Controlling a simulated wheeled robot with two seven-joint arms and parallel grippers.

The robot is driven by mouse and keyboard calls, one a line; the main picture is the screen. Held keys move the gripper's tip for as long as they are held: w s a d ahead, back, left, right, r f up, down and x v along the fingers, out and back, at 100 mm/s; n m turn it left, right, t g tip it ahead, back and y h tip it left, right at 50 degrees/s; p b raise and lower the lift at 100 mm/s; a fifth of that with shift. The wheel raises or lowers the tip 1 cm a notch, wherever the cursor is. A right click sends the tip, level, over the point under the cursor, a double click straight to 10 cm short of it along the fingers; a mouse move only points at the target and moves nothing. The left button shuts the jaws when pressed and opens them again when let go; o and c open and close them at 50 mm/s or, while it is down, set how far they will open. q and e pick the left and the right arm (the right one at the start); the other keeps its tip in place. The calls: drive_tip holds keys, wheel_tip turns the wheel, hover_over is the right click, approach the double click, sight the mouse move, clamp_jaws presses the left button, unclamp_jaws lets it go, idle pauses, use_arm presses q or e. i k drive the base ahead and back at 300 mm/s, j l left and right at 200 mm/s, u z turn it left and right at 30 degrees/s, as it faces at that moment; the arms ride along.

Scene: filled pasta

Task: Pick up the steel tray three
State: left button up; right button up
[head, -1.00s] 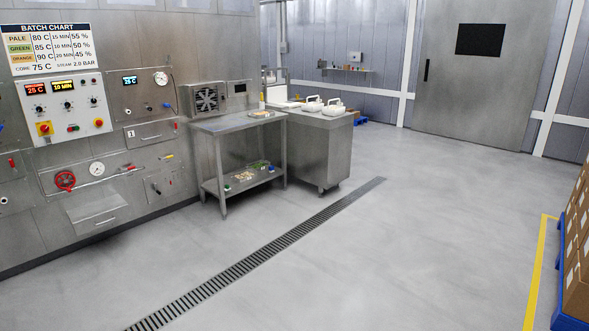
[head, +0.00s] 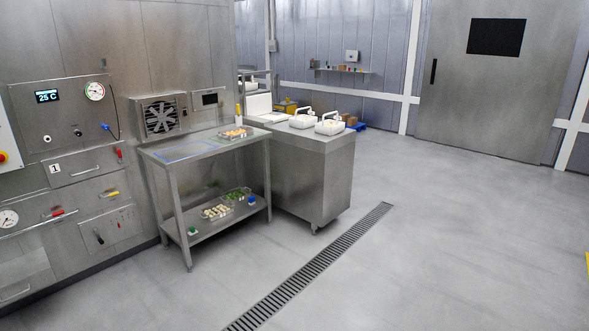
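A steel tray with orange pieces (head: 235,133) sits at the right end of the steel table's (head: 200,146) top. On the table's lower shelf (head: 195,235) are a tray with pale pieces (head: 216,212) and a tray with green pieces (head: 238,196). I cannot read any number on the trays, so I cannot tell which one is tray three. Neither of my grippers is in view.
A blue-outlined area (head: 185,149) marks the bare left tabletop. A steel cabinet (head: 313,180) to the right bears white handled containers (head: 329,127). A floor drain (head: 315,262) runs past the table.

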sight(232, 134)
drive_tip(key=i, duration=2.35)
